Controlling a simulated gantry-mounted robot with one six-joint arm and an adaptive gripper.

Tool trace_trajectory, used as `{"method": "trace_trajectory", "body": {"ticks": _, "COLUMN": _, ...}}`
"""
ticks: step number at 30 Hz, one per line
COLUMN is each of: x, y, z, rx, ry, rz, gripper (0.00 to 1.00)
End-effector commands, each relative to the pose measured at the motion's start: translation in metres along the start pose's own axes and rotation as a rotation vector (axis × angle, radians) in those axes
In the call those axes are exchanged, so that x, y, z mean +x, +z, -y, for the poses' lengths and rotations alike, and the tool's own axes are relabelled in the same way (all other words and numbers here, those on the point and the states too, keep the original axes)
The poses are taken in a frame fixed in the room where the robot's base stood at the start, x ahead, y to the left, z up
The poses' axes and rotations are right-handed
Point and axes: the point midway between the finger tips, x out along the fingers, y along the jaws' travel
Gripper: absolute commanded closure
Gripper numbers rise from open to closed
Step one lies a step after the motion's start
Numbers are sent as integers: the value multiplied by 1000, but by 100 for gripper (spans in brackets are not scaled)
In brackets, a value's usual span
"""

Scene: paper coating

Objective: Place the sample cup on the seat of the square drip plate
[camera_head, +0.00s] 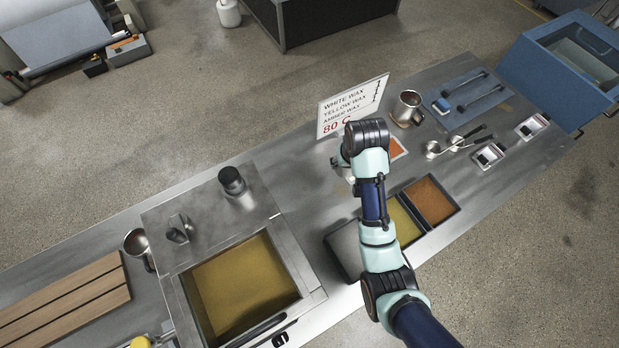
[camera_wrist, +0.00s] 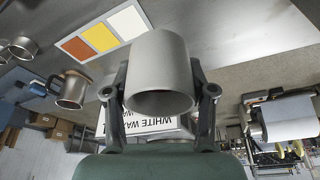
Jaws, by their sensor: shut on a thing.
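The sample cup, a plain grey metal cup (camera_wrist: 160,55), fills the middle of the wrist view. My gripper (camera_wrist: 160,78) is shut on it, with one dark finger on each side of its wall. The cup's open mouth faces the wrist camera, and I see no contents in its shadowed inside. In the head view my wrist and forearm cover most of the gripper and the cup, above the bench near the sign. Their height over the bench is hard to tell. I cannot pick out the square drip plate for certain in either view.
The wax sign (camera_head: 352,106) stands behind my wrist. A metal mug (camera_head: 407,107) stands to its right, near a blue mat (camera_head: 470,98). Wax trays (camera_head: 432,201) lie right of my arm. A yellow bath (camera_head: 245,287) is at left. A colour card (camera_wrist: 102,37) lies on the bench.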

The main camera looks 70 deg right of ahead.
Motion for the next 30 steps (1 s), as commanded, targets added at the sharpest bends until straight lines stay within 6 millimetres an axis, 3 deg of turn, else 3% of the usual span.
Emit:
{"method": "trace_trajectory", "body": {"ticks": 5, "x": 20, "y": 8, "z": 1, "rx": -2, "ry": 0, "rz": 6, "gripper": 79}}
{"method": "trace_trajectory", "body": {"ticks": 15, "x": 122, "y": 39, "z": 1, "rx": -2, "ry": -1, "rz": 5, "gripper": 79}}
{"method": "trace_trajectory", "body": {"ticks": 18, "x": 141, "y": 44, "z": 2, "rx": -3, "ry": -1, "rz": 3, "gripper": 79}}
{"method": "trace_trajectory", "body": {"ticks": 26, "x": 155, "y": 48, "z": 2, "rx": -3, "ry": -1, "rz": 1, "gripper": 79}}
{"method": "trace_trajectory", "body": {"ticks": 30, "x": 181, "y": 57, "z": 2, "rx": -3, "ry": -1, "rz": 3, "gripper": 79}}
